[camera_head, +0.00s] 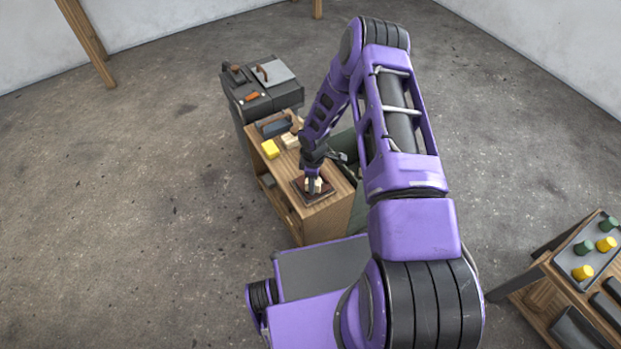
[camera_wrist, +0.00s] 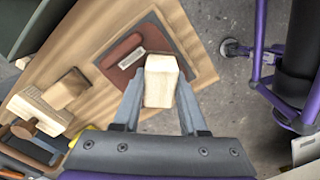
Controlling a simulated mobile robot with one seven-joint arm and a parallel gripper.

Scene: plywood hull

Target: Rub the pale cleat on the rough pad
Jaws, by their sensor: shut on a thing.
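The pale cleat (camera_wrist: 161,82) is a light wooden block held between the two fingers of my gripper (camera_wrist: 160,95) in the wrist view. In the head view my gripper (camera_head: 313,183) points down over the workbench, with the cleat low between its fingers. The rough pad (camera_head: 306,198) is a dark brown square near the bench's front end, beneath the cleat. In the wrist view the pad (camera_wrist: 192,48) shows behind the cleat, with a reddish part and a small white label. I cannot tell whether cleat and pad touch.
On the wooden bench (camera_head: 258,140) lie a yellow block (camera_head: 270,148), pale wooden pieces (camera_wrist: 65,88) and a dark box (camera_head: 274,125). A dark cabinet (camera_head: 262,98) stands behind. At the right, another table holds a tray (camera_head: 570,262) of green and yellow pieces.

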